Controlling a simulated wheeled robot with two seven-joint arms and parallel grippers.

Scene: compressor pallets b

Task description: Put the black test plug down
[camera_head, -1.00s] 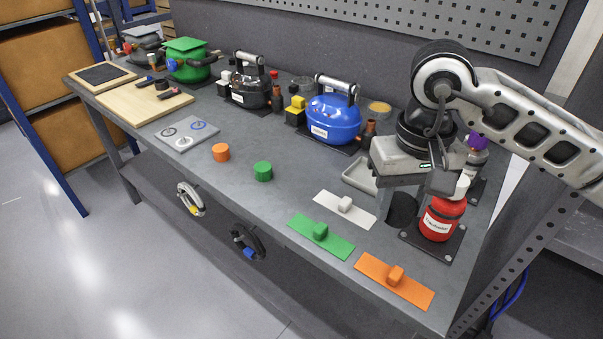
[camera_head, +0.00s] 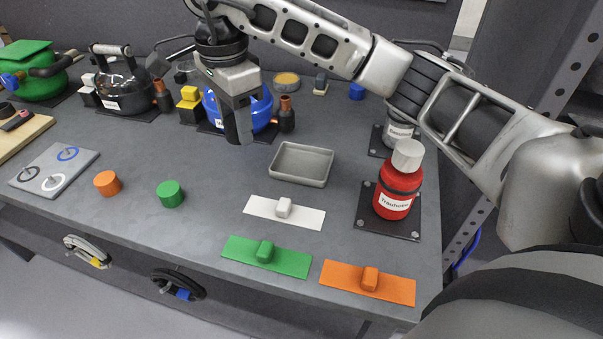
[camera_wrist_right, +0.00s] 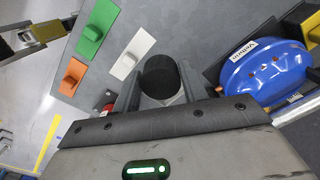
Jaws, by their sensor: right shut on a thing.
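The black test plug shows in the right wrist view as a dark round cylinder (camera_wrist_right: 160,76) between the fingers of my right gripper (camera_wrist_right: 158,92). My right gripper (camera_head: 238,128) is shut on it and points down in front of the blue compressor (camera_head: 262,110). A grey shallow tray (camera_head: 301,181), which looks empty, sits to the right of the gripper. A silver and black part at the wrist view's top left looks like my left gripper (camera_wrist_right: 42,33); its jaws are unclear.
White (camera_head: 262,209), green (camera_head: 292,263) and orange (camera_head: 392,288) plates with knobs lie near the front edge. Green (camera_head: 171,193) and orange (camera_head: 107,183) caps stand left. A red bottle (camera_head: 399,184) stands right. Bare table (camera_head: 215,165) lies between the caps and tray.

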